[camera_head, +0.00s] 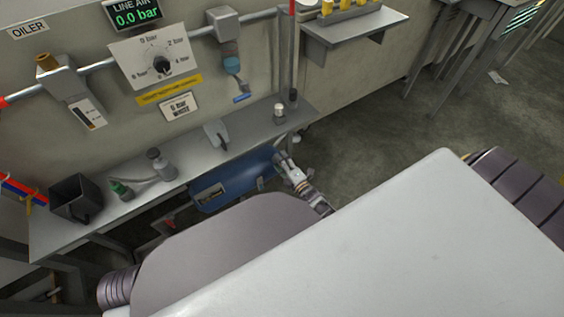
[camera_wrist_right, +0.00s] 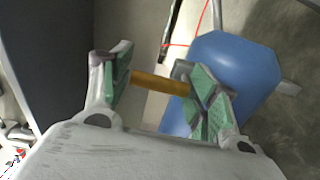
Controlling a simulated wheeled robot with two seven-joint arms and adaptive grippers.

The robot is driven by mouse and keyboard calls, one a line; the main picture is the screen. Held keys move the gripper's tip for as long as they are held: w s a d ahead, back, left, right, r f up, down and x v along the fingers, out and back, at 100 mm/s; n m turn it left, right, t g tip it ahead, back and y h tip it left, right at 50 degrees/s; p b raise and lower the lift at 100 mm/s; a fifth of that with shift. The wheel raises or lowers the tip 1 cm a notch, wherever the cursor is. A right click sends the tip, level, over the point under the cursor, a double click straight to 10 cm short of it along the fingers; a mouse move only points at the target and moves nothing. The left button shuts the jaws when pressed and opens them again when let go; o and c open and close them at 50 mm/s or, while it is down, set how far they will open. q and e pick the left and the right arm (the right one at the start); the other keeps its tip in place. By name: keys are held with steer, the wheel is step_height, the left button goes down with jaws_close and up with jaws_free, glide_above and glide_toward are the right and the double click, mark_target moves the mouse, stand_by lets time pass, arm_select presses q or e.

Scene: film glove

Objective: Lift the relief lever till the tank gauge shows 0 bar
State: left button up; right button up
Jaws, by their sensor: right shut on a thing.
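The blue tank (camera_head: 235,180) lies under the grey bench; it also fills the right middle of the right wrist view (camera_wrist_right: 235,75). A small plate, perhaps the tank gauge (camera_head: 210,195), is on its front; its reading is too small to make out. My right gripper (camera_head: 285,163) is at the tank's right end. In the right wrist view, its green-padded fingers (camera_wrist_right: 158,78) are shut on a yellow-brown bar, seemingly the relief lever (camera_wrist_right: 157,83), which spans between them. The lever's pivot is hidden. My left gripper is not in view.
The bench (camera_head: 190,168) holds a black bin (camera_head: 76,198), a green-based bottle (camera_head: 121,190) and other small items. Above it are a regulator dial (camera_head: 155,60) and a line air display (camera_head: 137,14) reading 0.0 bar. Open floor (camera_head: 375,120) lies right of the bench.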

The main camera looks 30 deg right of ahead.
steer(key=shift+w+a+r, duration=0.1)
steer(key=shift+a, duration=0.15)
steer(key=o, duration=1.1)
steer(key=shift+d, duration=0.15)
steer(key=s, duration=1.2)
steer(key=shift+d, duration=0.4)
